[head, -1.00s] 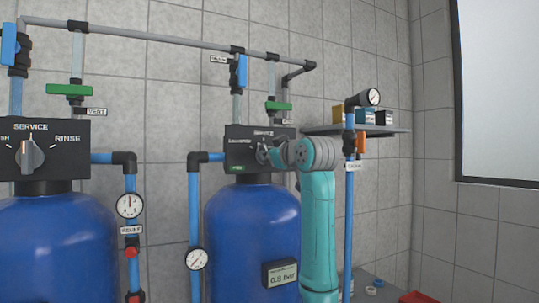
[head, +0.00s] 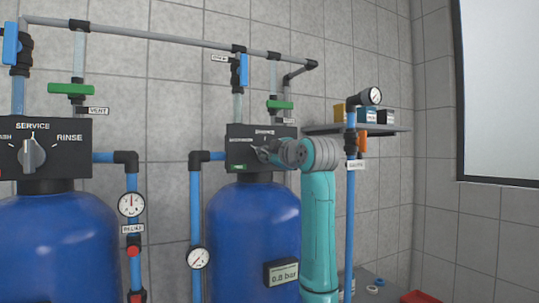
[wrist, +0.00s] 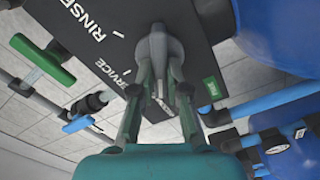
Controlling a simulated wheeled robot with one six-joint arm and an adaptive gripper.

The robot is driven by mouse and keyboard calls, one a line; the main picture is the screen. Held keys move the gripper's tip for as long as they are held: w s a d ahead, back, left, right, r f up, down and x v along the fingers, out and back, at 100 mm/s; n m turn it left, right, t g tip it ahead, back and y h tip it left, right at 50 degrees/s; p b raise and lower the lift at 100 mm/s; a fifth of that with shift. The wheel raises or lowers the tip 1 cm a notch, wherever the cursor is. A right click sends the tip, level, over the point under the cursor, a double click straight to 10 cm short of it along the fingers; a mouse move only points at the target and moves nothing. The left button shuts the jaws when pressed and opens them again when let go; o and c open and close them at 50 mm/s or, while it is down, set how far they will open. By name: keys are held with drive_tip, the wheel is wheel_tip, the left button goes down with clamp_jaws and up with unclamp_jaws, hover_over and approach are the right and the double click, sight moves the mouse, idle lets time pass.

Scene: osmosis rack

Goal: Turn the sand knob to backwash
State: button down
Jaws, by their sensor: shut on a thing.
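The right control head (head: 240,140) is a black box on top of the right blue tank. In the wrist view its face (wrist: 95,45) carries the words RINSE and SERVICE and a green label (wrist: 210,86). A grey knob (wrist: 157,48) stands out from this face. My gripper (wrist: 160,75) is shut on the knob, one finger on each side. In the head view my gripper (head: 265,154) hides the knob, and I cannot tell its exact pointing there. I cannot read a name saying which filter this is.
A second control head (head: 65,140) on the left tank (head: 55,245) has its grey knob (head: 31,155) upright at SERVICE. Blue pipes with gauges (head: 131,204) stand between the tanks. A vertical blue pipe (head: 350,220) and a shelf (head: 395,129) are right of my arm.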

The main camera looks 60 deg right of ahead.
idle(0.3)
drive_tip(key=c, duration=1.2)
unclamp_jaws()
drive_tip(key=shift+o, duration=0.2)
drive_tip(key=v, duration=1.2)
drive_tip(key=shift+s+d+f, duration=0.1)
drive_tip(key=shift+s, duration=0.05)
